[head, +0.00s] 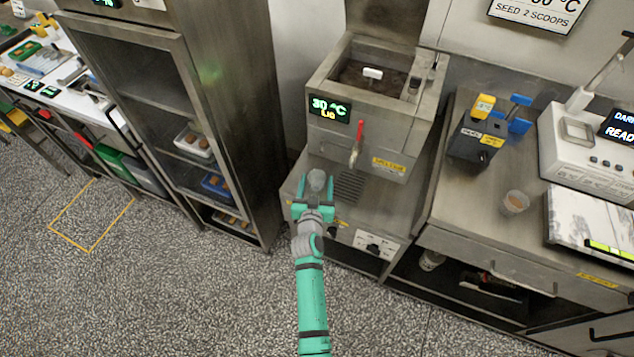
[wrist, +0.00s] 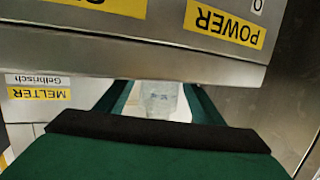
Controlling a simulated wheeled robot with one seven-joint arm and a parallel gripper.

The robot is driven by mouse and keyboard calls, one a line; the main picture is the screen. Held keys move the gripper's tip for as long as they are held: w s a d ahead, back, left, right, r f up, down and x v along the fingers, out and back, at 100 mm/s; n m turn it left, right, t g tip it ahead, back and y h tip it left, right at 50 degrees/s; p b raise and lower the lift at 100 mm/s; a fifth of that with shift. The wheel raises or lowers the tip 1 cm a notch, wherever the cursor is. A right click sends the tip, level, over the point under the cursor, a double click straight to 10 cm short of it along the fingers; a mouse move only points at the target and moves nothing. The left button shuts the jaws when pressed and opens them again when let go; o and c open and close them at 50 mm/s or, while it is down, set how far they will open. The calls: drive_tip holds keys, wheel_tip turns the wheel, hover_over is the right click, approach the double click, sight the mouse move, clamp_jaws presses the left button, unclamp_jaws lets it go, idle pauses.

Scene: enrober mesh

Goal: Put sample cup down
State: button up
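The sample cup (head: 317,181) is small, clear and greyish. It is upright between the two teal fingers of my gripper (head: 317,187). In the wrist view the cup (wrist: 162,98) shows between the fingers (wrist: 162,105), which appear to touch its sides. The gripper is at the front ledge of the steel melter (head: 375,133), left of the drip grate (head: 349,186) and in front of the red-handled tap (head: 357,143). Whether the cup's base touches the ledge is hidden. A second clear cup (head: 515,202) with some brown in it stands on the right counter.
A steel cabinet (head: 150,75) with trays stands close on the left. The right counter (head: 470,212) holds a dark box (head: 478,137) with blue and yellow parts, a white instrument (head: 590,150) and a marble slab (head: 590,222). The counter around the second cup is bare.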

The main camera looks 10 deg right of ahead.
drive_tip(key=shift+s+r, duration=0.1)
drive_tip(key=shift+r, duration=0.1)
drive_tip(key=s+a+r+n+y, duration=0.1)
drive_tip(key=s+a+r, duration=0.1)
drive_tip(key=s, duration=1.1)
drive_tip(key=s+a+r+n+y, duration=0.1)
drive_tip(key=s+a, duration=0.4)
drive_tip(key=s, duration=0.9)
drive_tip(key=s+a+r+n+y, duration=0.1)
drive_tip(key=s+a, duration=0.3)
drive_tip(key=s, duration=0.9)
drive_tip(key=shift+s+a+r+y, duration=0.25)
drive_tip(key=shift+r+y, duration=0.35)
drive_tip(key=shift+r, duration=0.2)
drive_tip(key=s+r, duration=0.6)
drive_tip(key=s, duration=0.1)
drive_tip(key=shift+d+r, duration=0.1)
drive_tip(key=shift+r, duration=0.15)
drive_tip(key=shift+c, duration=1.3)
drive_tip(key=shift+r, duration=0.15)
drive_tip(key=c, duration=0.5)
drive_tip(key=shift+n, duration=0.3)
